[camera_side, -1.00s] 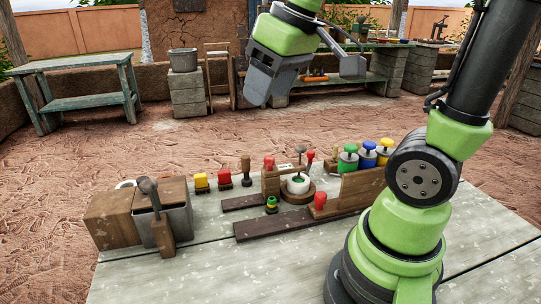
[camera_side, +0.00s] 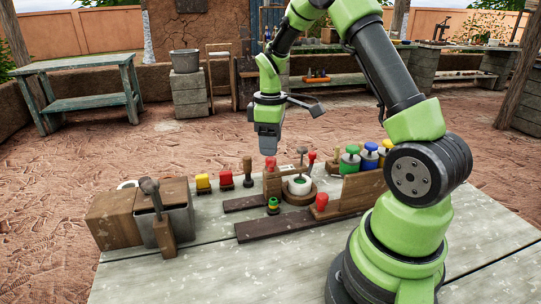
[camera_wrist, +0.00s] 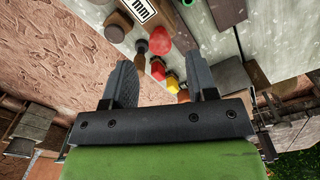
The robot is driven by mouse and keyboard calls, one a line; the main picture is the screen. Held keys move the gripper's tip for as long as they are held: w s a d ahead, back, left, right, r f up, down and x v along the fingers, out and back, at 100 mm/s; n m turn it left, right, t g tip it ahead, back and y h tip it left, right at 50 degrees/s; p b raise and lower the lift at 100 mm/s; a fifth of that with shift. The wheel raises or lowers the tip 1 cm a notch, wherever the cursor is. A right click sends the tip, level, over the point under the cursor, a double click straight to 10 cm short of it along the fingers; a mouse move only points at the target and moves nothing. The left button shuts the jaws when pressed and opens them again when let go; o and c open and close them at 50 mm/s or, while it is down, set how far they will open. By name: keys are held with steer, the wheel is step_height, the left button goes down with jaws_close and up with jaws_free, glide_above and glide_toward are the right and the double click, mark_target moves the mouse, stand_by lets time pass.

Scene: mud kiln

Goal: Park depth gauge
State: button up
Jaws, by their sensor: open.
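My gripper (camera_side: 268,150) points down above the row of small tools on the table. It also shows in the wrist view (camera_wrist: 160,75), its two fingers apart and nothing held between them. A red rounded knob (camera_wrist: 158,39) lies just beyond the fingertips in that view. In the side view a red-topped piece (camera_side: 270,163) is right below the gripper, by a wooden post. A white cup with green inside (camera_side: 299,185) sits on a round wooden base, with a thin upright tool (camera_side: 302,153) at it. I cannot tell which piece is the depth gauge.
A white "mm" label (camera_wrist: 142,9) shows in the wrist view. A wooden box and grey bin (camera_side: 178,222) are at left.

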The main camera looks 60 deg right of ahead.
mark_target(270, 158)
steer(key=shift+f, duration=2)
jaws_close()
steer(key=w+a, duration=0.7)
steer(key=shift+w+a, duration=0.25)
steer(key=shift+w, duration=0.05)
jaws_free()
steer(key=shift+s+r, duration=0.1)
